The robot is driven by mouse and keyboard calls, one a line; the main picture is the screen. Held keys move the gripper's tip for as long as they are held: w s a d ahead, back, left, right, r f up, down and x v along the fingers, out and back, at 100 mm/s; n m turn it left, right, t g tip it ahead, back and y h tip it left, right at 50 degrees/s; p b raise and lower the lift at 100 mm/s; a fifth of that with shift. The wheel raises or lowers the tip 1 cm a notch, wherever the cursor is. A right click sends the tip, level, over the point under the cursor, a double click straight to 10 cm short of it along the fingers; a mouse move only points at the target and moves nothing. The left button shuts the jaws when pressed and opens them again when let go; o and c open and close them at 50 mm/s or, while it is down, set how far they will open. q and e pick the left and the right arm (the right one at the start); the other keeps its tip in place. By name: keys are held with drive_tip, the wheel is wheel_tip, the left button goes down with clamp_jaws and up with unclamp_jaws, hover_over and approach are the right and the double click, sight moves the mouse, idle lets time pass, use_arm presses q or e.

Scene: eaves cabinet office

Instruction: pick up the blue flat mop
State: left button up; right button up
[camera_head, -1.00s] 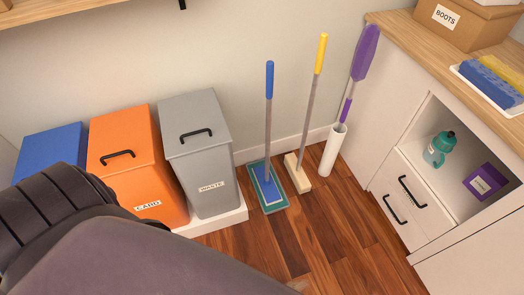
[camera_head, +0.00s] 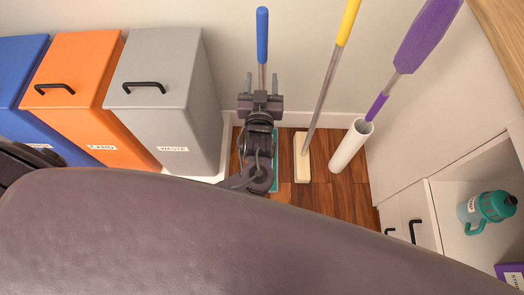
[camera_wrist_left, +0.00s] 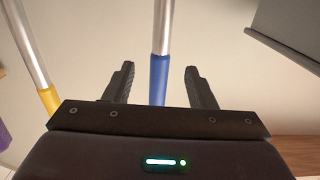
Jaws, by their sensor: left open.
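The blue flat mop stands upright against the wall, its blue handle grip (camera_head: 262,35) above a grey pole. Its teal head (camera_head: 275,165) on the floor is mostly hidden behind my left arm. My left gripper (camera_head: 262,82) is open at the mop's pole, below the blue grip in the head view. In the left wrist view, the mop's blue grip (camera_wrist_left: 159,80) and grey pole run between the two spread fingers of my left gripper (camera_wrist_left: 159,72), with a gap on each side. My right gripper is not in view.
A yellow-handled mop (camera_head: 325,85) and a purple duster (camera_head: 427,35) in a white holder (camera_head: 350,146) stand to the right. The grey waste bin (camera_head: 160,100), orange bin (camera_head: 75,85) and blue bin (camera_head: 18,70) stand left. A cabinet (camera_head: 415,140) closes off the right.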

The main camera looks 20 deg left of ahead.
sight(262, 62)
use_arm(q)
drive_tip(key=x, duration=0.5)
drive_tip(key=r+x, duration=0.1)
drive_tip(key=x, duration=0.2)
drive_tip(key=c, duration=1.1)
